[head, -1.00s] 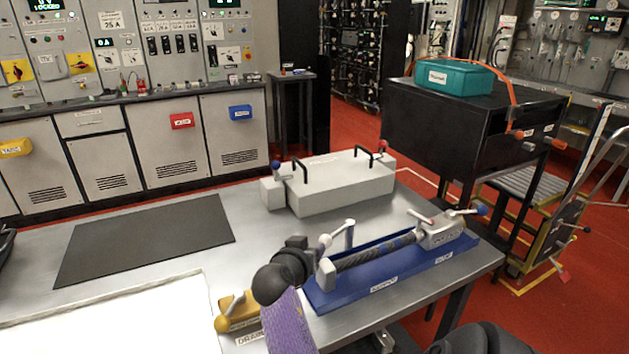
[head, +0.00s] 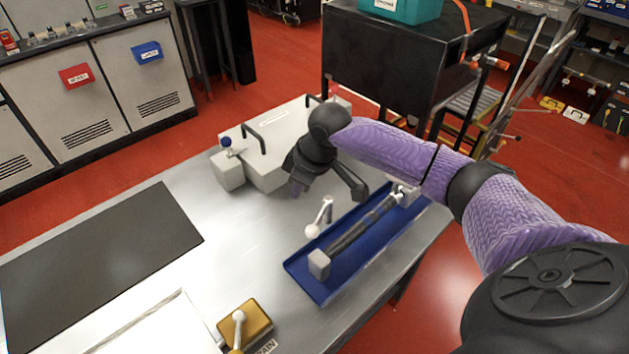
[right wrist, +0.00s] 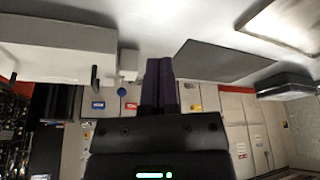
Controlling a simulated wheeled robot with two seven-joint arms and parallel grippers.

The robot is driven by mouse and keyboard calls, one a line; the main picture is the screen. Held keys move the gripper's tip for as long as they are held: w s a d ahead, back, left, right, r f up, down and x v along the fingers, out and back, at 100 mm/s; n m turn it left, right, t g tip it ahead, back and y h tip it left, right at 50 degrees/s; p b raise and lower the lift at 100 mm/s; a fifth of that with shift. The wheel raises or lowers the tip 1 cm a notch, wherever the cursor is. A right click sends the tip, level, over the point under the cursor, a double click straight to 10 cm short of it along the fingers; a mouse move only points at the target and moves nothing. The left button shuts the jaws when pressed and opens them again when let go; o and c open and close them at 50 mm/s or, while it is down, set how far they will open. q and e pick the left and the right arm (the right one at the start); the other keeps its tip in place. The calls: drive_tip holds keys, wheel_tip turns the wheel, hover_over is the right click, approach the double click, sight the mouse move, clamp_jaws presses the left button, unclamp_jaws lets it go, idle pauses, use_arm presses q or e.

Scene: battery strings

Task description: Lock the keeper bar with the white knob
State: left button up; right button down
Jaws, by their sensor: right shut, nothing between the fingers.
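In the head view a white knob (head: 312,231) sits at the end of a short grey bar on a post, beside the near-left long edge of the blue tray (head: 325,296). A dark ribbed rod (head: 352,237) lies along the tray, with a grey block (head: 319,264) at its near end. My right gripper (head: 298,189) is above the table between the white box and the tray, apart from the knob. Its purple fingers (right wrist: 160,85) are together and empty in the right wrist view. My right arm partly hides the tray's far end. My left gripper is not in view.
A pale box (head: 275,135) with black handles and a blue-knobbed end stands behind the gripper. A yellow block (head: 246,322) with a lever is at the near edge. A dark mat (head: 100,255) lies at left. Bare table lies between mat and tray.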

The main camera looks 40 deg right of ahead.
sight(319, 215)
use_arm(q)
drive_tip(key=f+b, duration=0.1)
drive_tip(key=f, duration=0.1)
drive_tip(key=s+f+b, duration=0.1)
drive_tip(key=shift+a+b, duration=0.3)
drive_tip(key=shift+b, duration=0.05)
use_arm(e)
wheel_tip(319, 215, down, 10)
drive_tip(key=shift+s, duration=0.35)
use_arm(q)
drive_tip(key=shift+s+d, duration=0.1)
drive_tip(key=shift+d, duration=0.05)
use_arm(e)
drive_tip(key=shift+r, duration=0.1)
